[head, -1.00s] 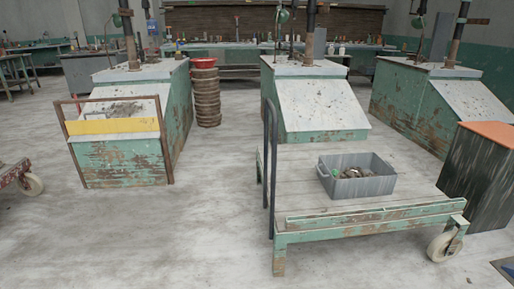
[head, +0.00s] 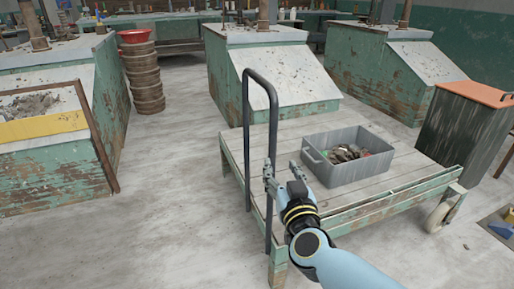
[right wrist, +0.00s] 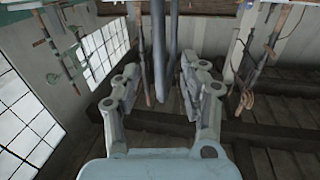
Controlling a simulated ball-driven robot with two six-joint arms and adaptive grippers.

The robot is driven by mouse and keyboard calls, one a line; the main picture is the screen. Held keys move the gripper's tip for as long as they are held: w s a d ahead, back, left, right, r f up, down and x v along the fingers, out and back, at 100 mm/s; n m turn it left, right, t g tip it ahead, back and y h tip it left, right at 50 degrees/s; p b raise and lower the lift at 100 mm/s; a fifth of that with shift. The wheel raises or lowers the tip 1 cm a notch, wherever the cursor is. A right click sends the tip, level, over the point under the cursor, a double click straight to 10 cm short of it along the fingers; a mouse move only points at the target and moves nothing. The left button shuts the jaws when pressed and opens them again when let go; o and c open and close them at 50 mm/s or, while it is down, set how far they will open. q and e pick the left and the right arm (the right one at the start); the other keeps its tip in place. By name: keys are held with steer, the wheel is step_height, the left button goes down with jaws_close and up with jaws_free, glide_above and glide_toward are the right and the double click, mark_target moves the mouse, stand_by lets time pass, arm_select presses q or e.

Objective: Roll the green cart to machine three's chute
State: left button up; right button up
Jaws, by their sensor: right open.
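The green cart (head: 378,213) stands at centre right, with a plank deck, worn green rim and pale wheels. Its dark handle (head: 273,125) rises at the left end as an upright hoop. My right gripper (head: 283,168) is open beside the near handle post. In the right wrist view, my open gripper (right wrist: 160,72) has two grey bars (right wrist: 166,40), apparently the handle posts, between its fingers; no contact shows. Three green machines with sloped chutes show: left (head: 55,160), middle (head: 278,85) and right (head: 420,60). No numbers are readable. My left gripper is out of view.
A grey bin (head: 345,170) of scraps rides on the deck. A dark box with an orange top (head: 462,120) stands close right of the cart. Stacked brown rings (head: 142,80) with a red bowl (head: 133,36) stand between machines. Bare floor (head: 170,200) lies left of the cart.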

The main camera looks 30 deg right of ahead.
mark_target(273, 149)
steer(key=b+x, duration=0.2)
steer(key=x, duration=0.7)
steer(key=shift+w+d+f, duration=0.15)
steer(key=shift+f, duration=0.05)
steer(key=shift+w+d, duration=0.15)
steer(key=shift+w, duration=0.2)
steer(key=shift+w+d+r, duration=0.1)
steer(key=shift+w, duration=0.1)
steer(key=c, duration=0.9)
jaws_close()
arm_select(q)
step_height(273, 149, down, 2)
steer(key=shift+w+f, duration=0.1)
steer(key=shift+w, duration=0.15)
